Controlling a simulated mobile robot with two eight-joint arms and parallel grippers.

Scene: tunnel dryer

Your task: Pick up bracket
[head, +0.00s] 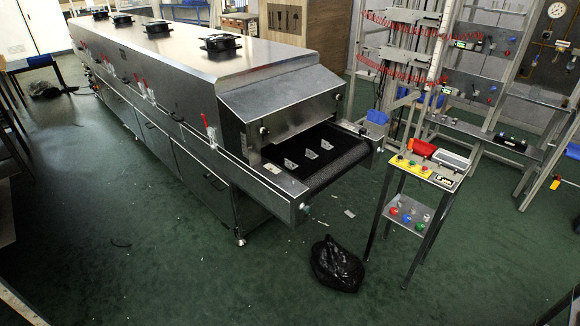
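Three small light-grey brackets lie in a slanting row on the black conveyor belt (345,160) at the dryer's open end. The nearest bracket (291,163) is on the left, the middle bracket (312,154) is beside it, and the third bracket (326,145) is farther back to the right. They are apart from one another and small in the view, so their exact shape is hard to tell. Neither of my grippers shows in the head view.
The long metal tunnel dryer (190,60) runs back to the left. A control stand (420,180) with buttons is right of the belt. A black bag (337,265) and small scraps lie on the green floor. The front-left floor is mostly clear.

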